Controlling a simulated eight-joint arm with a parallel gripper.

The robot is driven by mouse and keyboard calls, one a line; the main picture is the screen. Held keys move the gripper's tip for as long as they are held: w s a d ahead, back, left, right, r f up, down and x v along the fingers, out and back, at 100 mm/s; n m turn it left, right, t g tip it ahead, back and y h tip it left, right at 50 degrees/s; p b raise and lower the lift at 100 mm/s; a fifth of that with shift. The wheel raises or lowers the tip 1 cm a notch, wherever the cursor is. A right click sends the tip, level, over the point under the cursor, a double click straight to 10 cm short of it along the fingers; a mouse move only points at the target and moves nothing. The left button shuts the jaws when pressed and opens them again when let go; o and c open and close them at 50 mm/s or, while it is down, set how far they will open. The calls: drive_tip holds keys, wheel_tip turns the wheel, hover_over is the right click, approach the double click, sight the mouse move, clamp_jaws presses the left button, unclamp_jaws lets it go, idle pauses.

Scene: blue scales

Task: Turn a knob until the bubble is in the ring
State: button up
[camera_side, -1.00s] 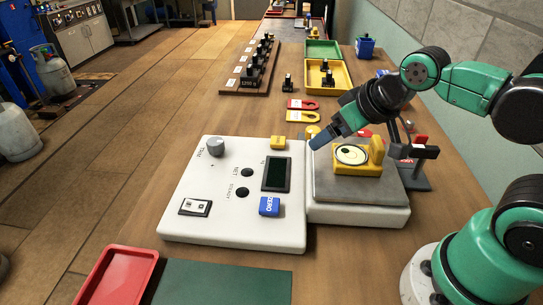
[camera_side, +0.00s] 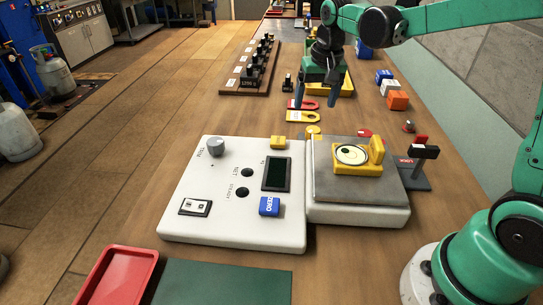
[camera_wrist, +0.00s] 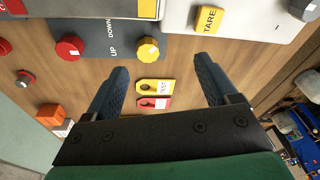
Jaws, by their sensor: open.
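The yellow bubble level (camera_side: 371,168) sits on the grey plate of the scale (camera_side: 330,185). Its round pale face shows a dark ring, but the bubble's exact place against the ring is too small to tell. A yellow knob (camera_side: 313,131) and a red knob (camera_side: 364,133) stand at the plate's far edge. In the wrist view the yellow knob (camera_wrist: 147,51) and red knob (camera_wrist: 70,47) flank the words UP and DOWN. My gripper (camera_side: 317,98) is open and empty, beyond the knobs above the tags; its fingers also show in the wrist view (camera_wrist: 161,72).
A white control panel (camera_side: 230,222) with a grey dial (camera_side: 216,147) and a blue ZERO button (camera_side: 269,206) adjoins the scale. Red (camera_side: 304,104) and yellow (camera_side: 303,116) tags lie beyond. Coloured blocks (camera_side: 397,100) lie at the right.

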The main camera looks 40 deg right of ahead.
drive_tip(key=m+g, duration=0.2)
hover_over(313, 130)
wheel_tip(313, 130, down, 5)
drive_tip(key=shift+r, duration=0.15)
drive_tip(key=shift+d+f, duration=0.1)
drive_tip(key=shift+f, duration=2.8)
clamp_jaws()
